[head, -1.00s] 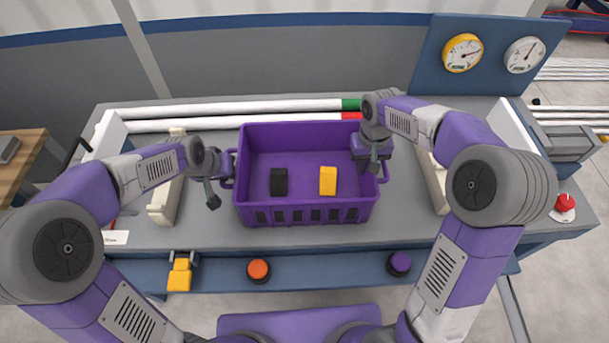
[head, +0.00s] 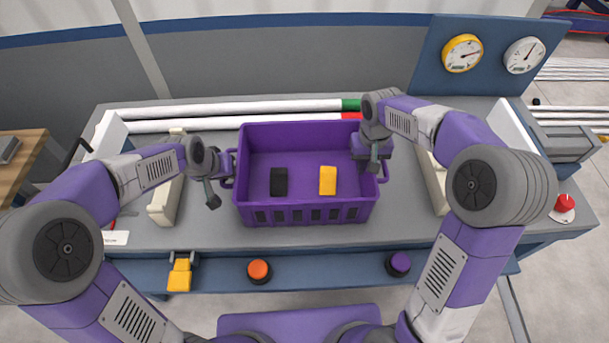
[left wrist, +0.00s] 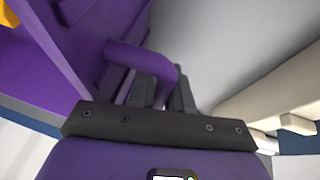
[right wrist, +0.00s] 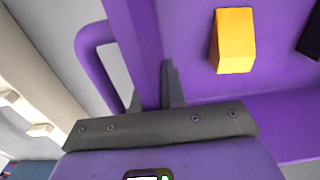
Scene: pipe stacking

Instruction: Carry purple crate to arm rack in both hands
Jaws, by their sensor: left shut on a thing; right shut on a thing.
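The purple crate (head: 305,213) stands upright on the grey workbench between my two arms. A black block (head: 279,181) and a yellow block (head: 328,180) lie inside it. My left gripper (head: 217,180) is at the crate's left side; in the left wrist view its fingers (left wrist: 163,92) are shut on the purple handle loop. My right gripper (head: 373,160) is at the crate's right side; in the right wrist view its fingers (right wrist: 165,90) are shut on the crate's side wall, beside the right handle (right wrist: 88,50). I cannot tell which thing is the arm rack.
White pipes (head: 230,108) with green and red ends lie behind the crate. Cream supports stand left (head: 164,195) and right (head: 434,185) of it. An orange button (head: 258,268) and a purple button (head: 400,262) are on the front ledge. A red button (head: 565,203) is at right.

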